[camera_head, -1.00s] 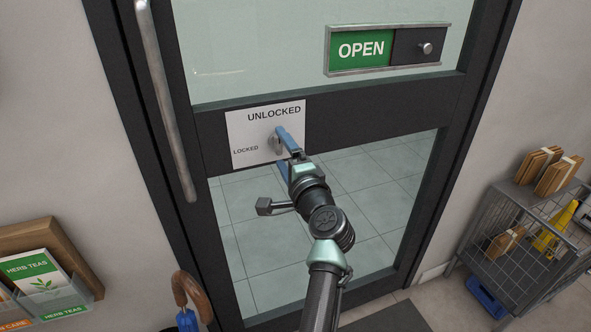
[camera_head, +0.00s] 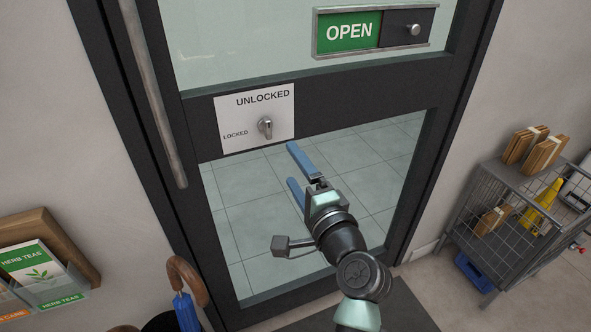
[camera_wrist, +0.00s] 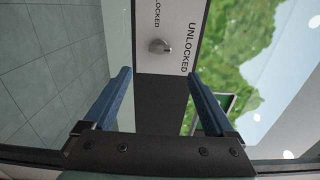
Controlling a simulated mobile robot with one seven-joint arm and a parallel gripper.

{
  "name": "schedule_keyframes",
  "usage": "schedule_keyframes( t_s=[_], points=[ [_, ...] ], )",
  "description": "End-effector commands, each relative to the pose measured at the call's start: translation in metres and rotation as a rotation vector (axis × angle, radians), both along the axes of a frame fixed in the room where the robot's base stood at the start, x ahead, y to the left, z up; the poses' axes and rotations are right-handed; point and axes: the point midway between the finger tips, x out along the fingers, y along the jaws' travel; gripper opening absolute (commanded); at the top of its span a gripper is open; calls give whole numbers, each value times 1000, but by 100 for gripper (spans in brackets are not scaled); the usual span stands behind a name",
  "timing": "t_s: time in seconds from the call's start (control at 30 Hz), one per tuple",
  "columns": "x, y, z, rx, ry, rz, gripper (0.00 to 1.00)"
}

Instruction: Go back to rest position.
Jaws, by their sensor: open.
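My gripper (camera_head: 292,170) is open and empty, its two blue fingers apart, in front of the glass door's lower pane. In the wrist view the fingers (camera_wrist: 160,82) point toward the lock plate. The metal thumb-turn lock (camera_head: 265,127) sits on a white plate (camera_head: 245,108) marked UNLOCKED above and LOCKED at left. It also shows in the wrist view (camera_wrist: 159,46), apart from the fingers. In the head view its knob stands roughly upright toward UNLOCKED. My gripper is below and to the right of the plate.
The dark-framed door has a long metal handle (camera_head: 152,95) and a green OPEN sign (camera_head: 348,32). A wire cart (camera_head: 515,215) with boxes stands at right. A leaflet rack (camera_head: 40,265) and an umbrella (camera_head: 187,308) are at lower left. A dark mat (camera_head: 400,300) lies below.

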Motion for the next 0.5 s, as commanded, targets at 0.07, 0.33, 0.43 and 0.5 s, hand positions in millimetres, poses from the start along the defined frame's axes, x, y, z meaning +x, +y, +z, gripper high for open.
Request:
schedule_keyframes(
  t_s=[0.07, 0.33, 0.43, 0.5],
  points=[
    [0, 0, 0, 0, 0, 0, 90],
    [1, 0, 2, -5, -4, -1, 90],
    [1, 4, 25, -93, -55, -14, 90],
    [0, 8, 58, -223, -131, -41, 90]
  ],
)
